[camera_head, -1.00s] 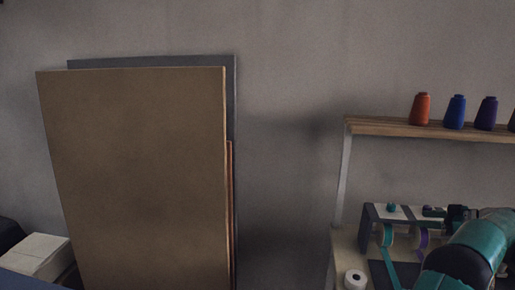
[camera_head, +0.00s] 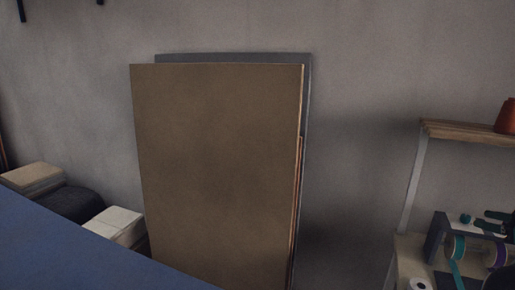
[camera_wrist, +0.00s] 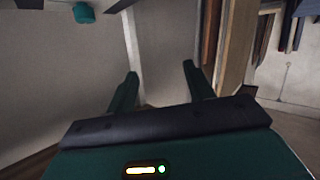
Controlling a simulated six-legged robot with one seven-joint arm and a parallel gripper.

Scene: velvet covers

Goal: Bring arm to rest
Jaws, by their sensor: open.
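My gripper (camera_wrist: 160,82) shows in the wrist view with its two green fingers spread apart. It is open, and nothing shows between the fingers. Behind the fingers is a pale grey wall with a light upright post (camera_wrist: 132,40). My gripper and arm do not show clearly in the head view.
Large brown and grey boards (camera_head: 215,160) lean on the wall. A blue surface (camera_head: 70,250) fills the lower left, with a white box (camera_head: 115,223) behind it. A bench with a tape holder (camera_head: 437,240) and a shelf (camera_head: 465,132) with an orange thread cone (camera_head: 507,117) stand at the right.

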